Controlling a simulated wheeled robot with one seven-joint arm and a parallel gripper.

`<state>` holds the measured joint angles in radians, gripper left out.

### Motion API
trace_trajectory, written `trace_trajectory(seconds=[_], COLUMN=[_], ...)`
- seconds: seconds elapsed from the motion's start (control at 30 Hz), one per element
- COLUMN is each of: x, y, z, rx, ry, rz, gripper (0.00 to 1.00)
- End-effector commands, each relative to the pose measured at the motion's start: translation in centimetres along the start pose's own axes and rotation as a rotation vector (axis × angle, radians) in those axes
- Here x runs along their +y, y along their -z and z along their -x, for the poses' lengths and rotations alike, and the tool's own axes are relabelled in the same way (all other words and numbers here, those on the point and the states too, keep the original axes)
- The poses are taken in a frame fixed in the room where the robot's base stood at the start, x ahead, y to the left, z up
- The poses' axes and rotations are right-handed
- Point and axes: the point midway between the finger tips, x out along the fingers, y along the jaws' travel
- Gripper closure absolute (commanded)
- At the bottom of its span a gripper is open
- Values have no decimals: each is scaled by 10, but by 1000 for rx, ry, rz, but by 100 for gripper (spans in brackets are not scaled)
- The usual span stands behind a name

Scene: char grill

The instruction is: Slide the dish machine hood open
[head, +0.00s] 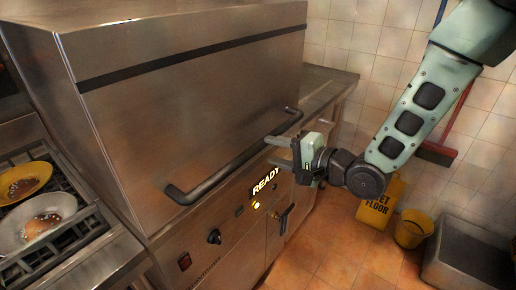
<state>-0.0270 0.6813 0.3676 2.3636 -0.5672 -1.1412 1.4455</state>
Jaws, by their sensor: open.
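The dish machine hood (190,95) is a large steel box with a dark band across its front. It is down, its lower edge close above the control panel (225,232) with the lit READY sign. A dark bar handle (235,158) runs along the hood's lower front, from lower left to upper right. My gripper (270,152) is open at the handle's right part, its two fingers pointing left. The fingers appear very near the bar; I cannot tell whether they touch it or are around it.
A steel counter (335,85) adjoins the machine on the right. A stove with pans (45,212) stands at left. A yellow wet-floor sign (382,203), a yellow bucket (412,228) and a grey bin (468,255) are on the right. Tiled floor (335,250) is clear in front.

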Motion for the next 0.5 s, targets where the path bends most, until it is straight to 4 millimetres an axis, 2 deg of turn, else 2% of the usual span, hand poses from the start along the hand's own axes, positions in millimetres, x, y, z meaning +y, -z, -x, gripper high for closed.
trace_trajectory(seconds=[0.03, 0.2, 0.3, 0.5], x=[-1, -1, 0, 0], y=[-1, 0, 0, 0], z=[-11, -38, -49, -58], rx=[-3, -1, 0, 0], ry=[0, 1, 0, -1], rz=[0, 0, 0, 0], gripper=[58, 58, 58, 58])
